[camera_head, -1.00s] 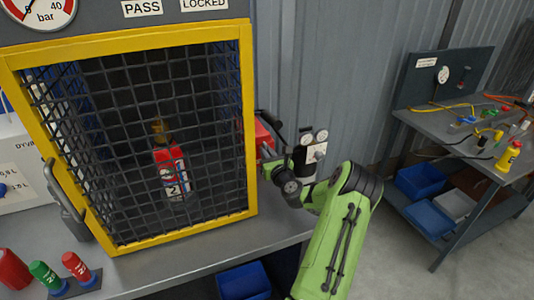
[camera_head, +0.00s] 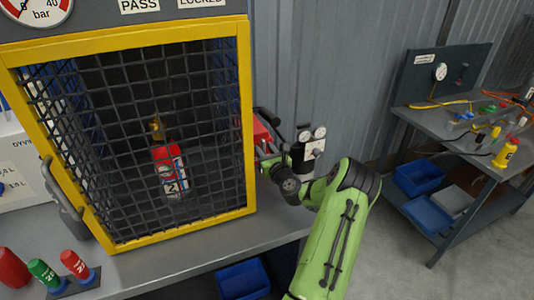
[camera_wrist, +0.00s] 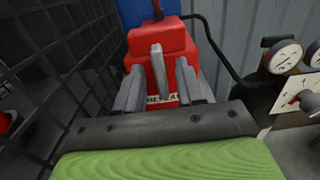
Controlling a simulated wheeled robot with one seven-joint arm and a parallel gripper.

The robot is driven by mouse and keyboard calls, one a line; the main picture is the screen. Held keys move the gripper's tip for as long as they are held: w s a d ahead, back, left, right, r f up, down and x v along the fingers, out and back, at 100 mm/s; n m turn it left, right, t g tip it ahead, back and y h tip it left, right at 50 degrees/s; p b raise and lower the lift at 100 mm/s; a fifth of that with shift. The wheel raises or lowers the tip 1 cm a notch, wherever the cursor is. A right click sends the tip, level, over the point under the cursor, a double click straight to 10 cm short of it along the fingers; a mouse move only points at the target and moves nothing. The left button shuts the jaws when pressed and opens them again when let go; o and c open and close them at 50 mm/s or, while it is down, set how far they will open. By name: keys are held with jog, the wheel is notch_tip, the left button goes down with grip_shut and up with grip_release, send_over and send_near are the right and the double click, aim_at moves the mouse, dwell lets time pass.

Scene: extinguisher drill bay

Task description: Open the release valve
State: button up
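The release valve is a red box (camera_wrist: 165,38) with a grey lever (camera_wrist: 157,62) on its front and a partly covered label below. In the head view the red box (camera_head: 261,133) sits just right of the yellow-framed mesh cage. My gripper (camera_wrist: 160,82) is open in front of the red box, one grey finger on each side of the lever. A gap shows between the lever and each finger. In the head view my fingertips are small and partly hidden at the cage's right edge.
Gauges (camera_head: 312,134) and a black hose (camera_wrist: 222,62) are close on the right. A side bench (camera_head: 440,125) stands farther right, with open floor before it.

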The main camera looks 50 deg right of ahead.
jog(key=b+v, duration=0.1)
jog(key=v, duration=1.4)
jog(key=shift+s+a, duration=0.15)
jog(key=shift+s, duration=0.2)
jog(key=shift+f, duration=0.1)
